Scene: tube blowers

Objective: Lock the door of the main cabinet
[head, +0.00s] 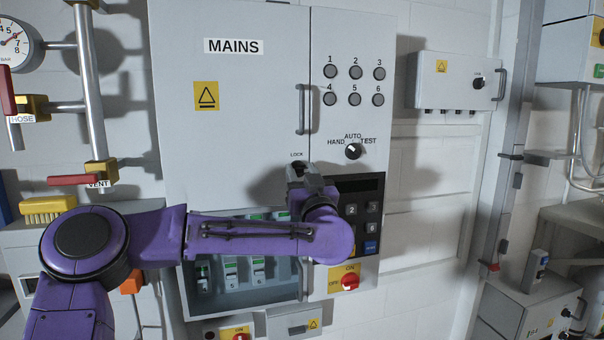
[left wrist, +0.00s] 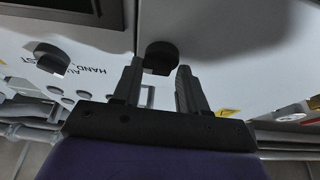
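The main cabinet door (head: 250,100) is a grey panel labelled MAINS with a yellow warning sign and a vertical handle (head: 304,108); it looks shut. Below the handle is a small LOCK label (head: 297,155). My left gripper (head: 300,170) is right below this label and hides what is under it in the head view. In the left wrist view, my left gripper (left wrist: 160,72) is open, its two fingers pointing at a round black knob (left wrist: 161,55). The knob shows between the fingertips; I cannot tell whether they touch it. My right gripper is not in view.
A HAND-AUTO-TEST selector (head: 352,151), also in the left wrist view (left wrist: 50,57), sits to the right of the lock, below several numbered buttons. A keypad (head: 361,215) and a red ON/OFF switch (head: 349,281) are lower. Pipes (head: 90,90) with red-handled valves stand left.

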